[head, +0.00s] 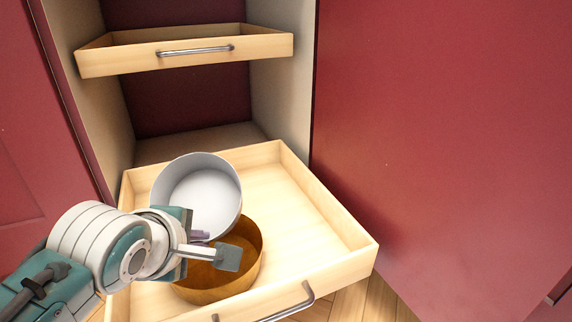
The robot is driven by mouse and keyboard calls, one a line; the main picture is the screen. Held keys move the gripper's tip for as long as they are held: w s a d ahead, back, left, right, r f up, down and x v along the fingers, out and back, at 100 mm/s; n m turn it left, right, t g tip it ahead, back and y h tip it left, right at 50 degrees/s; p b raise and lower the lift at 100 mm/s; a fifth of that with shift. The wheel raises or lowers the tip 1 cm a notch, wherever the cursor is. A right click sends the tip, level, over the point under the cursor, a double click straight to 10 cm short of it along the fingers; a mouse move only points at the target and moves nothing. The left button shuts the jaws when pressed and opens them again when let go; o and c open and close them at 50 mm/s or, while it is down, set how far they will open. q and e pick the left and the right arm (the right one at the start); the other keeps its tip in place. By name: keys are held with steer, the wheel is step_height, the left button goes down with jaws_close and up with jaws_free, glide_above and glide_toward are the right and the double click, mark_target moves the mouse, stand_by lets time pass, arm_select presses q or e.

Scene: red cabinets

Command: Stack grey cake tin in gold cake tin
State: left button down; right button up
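The grey cake tin (196,192) is in the lower drawer, its pale inside facing me. It looks tilted, and its near edge overlaps the back left rim of the gold cake tin (247,262). I cannot tell whether the two tins touch. The gold tin stands near the drawer's front, with part of its inside visible. My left gripper (214,247) is over the gold tin's left side, at the grey tin's near edge. Its fingers look apart, one by the grey tin and one over the gold tin's opening. The wrist hides part of both tins. My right gripper is not in view.
The lower wooden drawer (330,222) is pulled out, with bare floor on its right side. Its metal handle (285,312) is at the front. An upper drawer (262,47) juts out above. A red cabinet panel (440,130) stands on the right.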

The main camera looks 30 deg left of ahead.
arm_select(q)
step_height(320, 180, down, 5)
steer(key=b, duration=0.4)
steer(key=shift+f, duration=0.1)
steer(key=c, duration=1.1)
jaws_free()
